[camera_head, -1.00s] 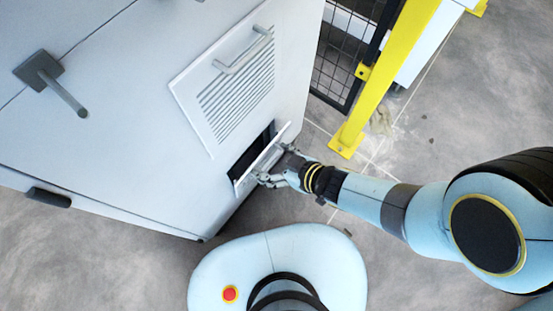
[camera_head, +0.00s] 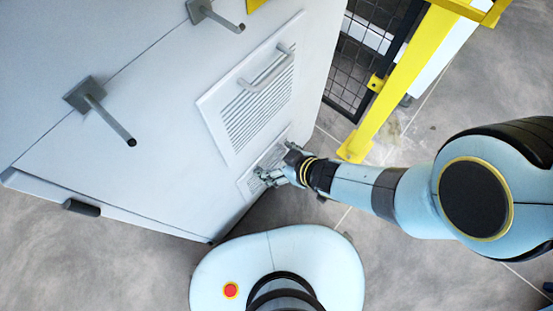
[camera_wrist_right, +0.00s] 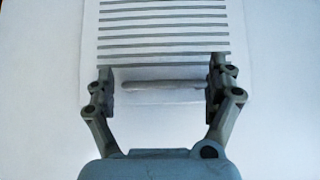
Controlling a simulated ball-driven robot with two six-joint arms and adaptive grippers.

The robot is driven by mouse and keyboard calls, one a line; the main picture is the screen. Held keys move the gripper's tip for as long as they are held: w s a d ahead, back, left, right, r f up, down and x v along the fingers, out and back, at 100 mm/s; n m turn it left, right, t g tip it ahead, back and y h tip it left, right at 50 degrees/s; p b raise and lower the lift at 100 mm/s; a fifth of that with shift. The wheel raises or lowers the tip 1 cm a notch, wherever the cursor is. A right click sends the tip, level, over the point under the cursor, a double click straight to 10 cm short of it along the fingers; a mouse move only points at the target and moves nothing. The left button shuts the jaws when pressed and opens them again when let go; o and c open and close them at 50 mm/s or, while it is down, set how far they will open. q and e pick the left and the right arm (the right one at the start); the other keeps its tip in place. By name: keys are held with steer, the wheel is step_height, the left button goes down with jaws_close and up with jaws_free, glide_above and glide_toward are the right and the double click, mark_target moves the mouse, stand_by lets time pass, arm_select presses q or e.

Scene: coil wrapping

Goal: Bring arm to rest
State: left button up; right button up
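My right gripper (camera_head: 264,178) is in front of the small lower vented panel (camera_head: 246,184) on the white machine cabinet (camera_head: 150,170). The panel sits closed, flush with the cabinet face as far as I can tell. In the right wrist view my right gripper (camera_wrist_right: 160,88) is open, one finger on each side of the panel's horizontal handle bar (camera_wrist_right: 163,86). Nothing is clamped between the fingers. In the head view the fingers hide part of the panel and its handle. My left gripper is not in view.
A larger vented door (camera_head: 252,95) with a bar handle is above the lower panel. Grey pegs (camera_head: 105,112) stick out of the cabinet at the left. A yellow post (camera_head: 385,110) and black mesh fence (camera_head: 365,60) stand right of the cabinet. Grey floor (camera_head: 400,270) is open at lower right.

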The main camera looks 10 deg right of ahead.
steer(key=shift+o, duration=0.8)
steer(key=shift+w+a+r, duration=0.1)
steer(key=shift+w+r, duration=0.1)
steer(key=shift+w, duration=0.3)
steer(key=shift+a, duration=0.1)
steer(key=shift+s+a, duration=0.1)
steer(key=shift+a, duration=0.05)
